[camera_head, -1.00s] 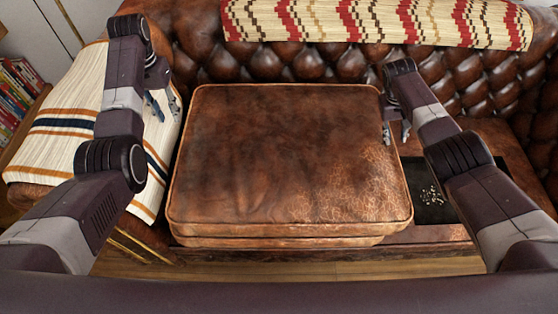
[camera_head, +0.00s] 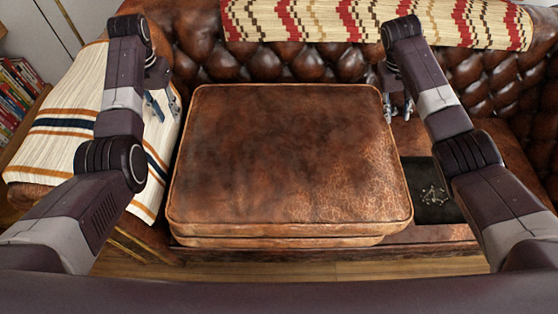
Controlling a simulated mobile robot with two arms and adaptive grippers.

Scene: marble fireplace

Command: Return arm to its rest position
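My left gripper (camera_head: 164,105) hangs over the striped blanket, beside the left edge of the brown leather cushion (camera_head: 285,160); its fingers are spread apart with nothing between them. My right gripper (camera_head: 398,112) is just off the cushion's upper right edge, over the sofa; its fingers look spread, with nothing seen between them. The forearms of both arms come in from the lower corners. Whether either gripper touches the surface below it cannot be told.
A black tray (camera_head: 420,172) with small silvery pieces lies right of the cushion, partly behind my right arm. A striped blanket (camera_head: 60,140) covers the left armrest. A patterned throw (camera_head: 370,22) hangs over the tufted sofa back (camera_head: 285,62). Books (camera_head: 18,95) stand at far left.

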